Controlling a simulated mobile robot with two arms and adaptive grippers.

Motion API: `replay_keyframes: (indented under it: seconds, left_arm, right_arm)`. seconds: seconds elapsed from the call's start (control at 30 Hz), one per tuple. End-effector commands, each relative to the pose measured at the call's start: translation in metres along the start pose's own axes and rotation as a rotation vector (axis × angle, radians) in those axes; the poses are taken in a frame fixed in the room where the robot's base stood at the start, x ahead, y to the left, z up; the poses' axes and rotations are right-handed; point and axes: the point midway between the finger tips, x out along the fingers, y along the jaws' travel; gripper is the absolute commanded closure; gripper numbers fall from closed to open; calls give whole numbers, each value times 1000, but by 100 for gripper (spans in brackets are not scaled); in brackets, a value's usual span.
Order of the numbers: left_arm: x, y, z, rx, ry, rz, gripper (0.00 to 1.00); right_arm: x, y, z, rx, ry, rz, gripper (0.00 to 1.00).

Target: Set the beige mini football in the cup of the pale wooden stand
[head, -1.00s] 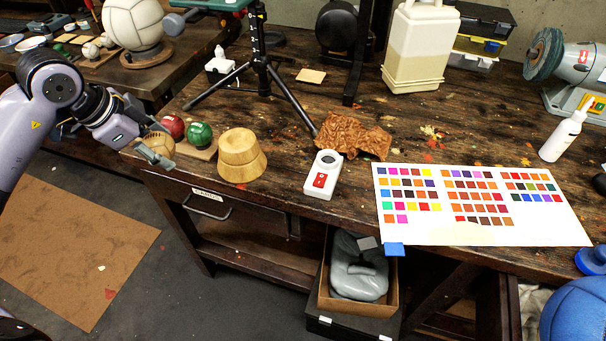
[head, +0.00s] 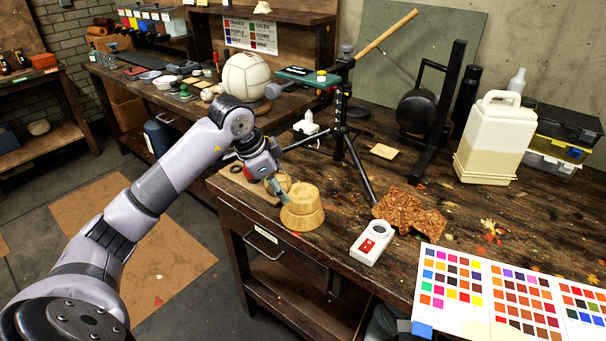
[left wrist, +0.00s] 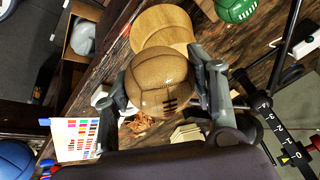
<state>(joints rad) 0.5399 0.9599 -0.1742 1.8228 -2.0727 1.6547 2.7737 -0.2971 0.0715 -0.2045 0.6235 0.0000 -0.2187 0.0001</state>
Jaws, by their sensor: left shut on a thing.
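My left gripper (head: 279,186) is shut on the beige mini football (left wrist: 158,80). In the left wrist view the brown, laced ball sits between both fingers. In the head view it is mostly hidden by the gripper. I cannot tell whether ball and stand touch. My right gripper is not in view.
A green ball (left wrist: 237,9) is near the stand in the left wrist view. A black tripod (head: 345,135) stands behind the stand. A white device with a red panel (head: 371,243) and brown leather scraps (head: 408,211) lie to the right. The bench's front edge is close.

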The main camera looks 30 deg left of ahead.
Motion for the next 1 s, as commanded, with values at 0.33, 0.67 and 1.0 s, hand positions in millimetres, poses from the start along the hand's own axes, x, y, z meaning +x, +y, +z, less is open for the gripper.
replay_keyframes:
  seconds: [0.33,0.67,1.0]
  left_arm:
    - [29,-30,-59,-1,1,1,79]
    - [56,-26,-52,1,-5,3,79]
    - [65,-25,-48,1,-1,-1,79]
  right_arm:
    - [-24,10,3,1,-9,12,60]
    - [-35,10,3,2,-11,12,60]
    - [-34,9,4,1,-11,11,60]
